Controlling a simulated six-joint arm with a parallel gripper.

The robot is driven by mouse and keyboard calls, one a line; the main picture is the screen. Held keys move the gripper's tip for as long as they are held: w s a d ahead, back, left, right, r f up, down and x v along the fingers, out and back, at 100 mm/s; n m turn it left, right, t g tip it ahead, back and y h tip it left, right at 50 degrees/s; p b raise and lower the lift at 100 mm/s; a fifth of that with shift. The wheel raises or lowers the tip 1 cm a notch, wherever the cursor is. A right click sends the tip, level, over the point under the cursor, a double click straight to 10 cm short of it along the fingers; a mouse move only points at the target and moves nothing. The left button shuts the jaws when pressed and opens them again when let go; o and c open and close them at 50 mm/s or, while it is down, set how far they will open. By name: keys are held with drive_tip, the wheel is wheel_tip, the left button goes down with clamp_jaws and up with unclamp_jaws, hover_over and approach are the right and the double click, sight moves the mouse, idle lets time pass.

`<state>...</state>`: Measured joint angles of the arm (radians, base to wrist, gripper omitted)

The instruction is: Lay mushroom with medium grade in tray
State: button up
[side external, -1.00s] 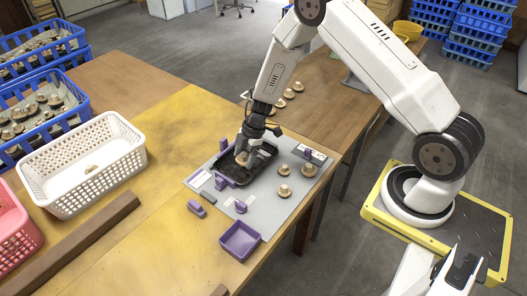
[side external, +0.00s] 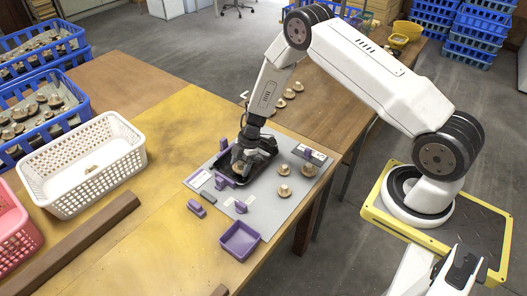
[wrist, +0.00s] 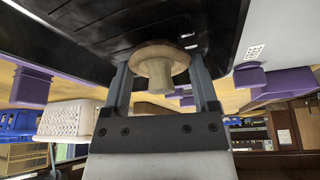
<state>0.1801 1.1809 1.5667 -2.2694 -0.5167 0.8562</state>
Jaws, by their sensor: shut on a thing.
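My gripper (side external: 238,164) is shut on a pale brown mushroom (wrist: 158,68), held between the two grey fingers in the wrist view. Its cap lies towards the tray and its stem points back at the wrist. The black tray (side external: 266,153) lies on the grey board, and the gripper is at its left part. In the wrist view the tray (wrist: 75,28) fills the upper part, close to the cap; I cannot tell whether they touch. Three mushrooms (side external: 284,190) stand on the board right of the tray.
Purple blocks (side external: 223,182) stand around the tray on the grey board (side external: 262,212). A small purple bin (side external: 240,240) sits at the front. A white basket (side external: 95,175) and blue crates (side external: 60,125) stand left. The yellow table between is mostly clear.

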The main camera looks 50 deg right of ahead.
drive_tip(key=shift+f, duration=0.2)
drive_tip(key=o, duration=0.7)
drive_tip(key=v, duration=1.2)
drive_tip(key=shift+r, duration=0.2)
idle(0.5)
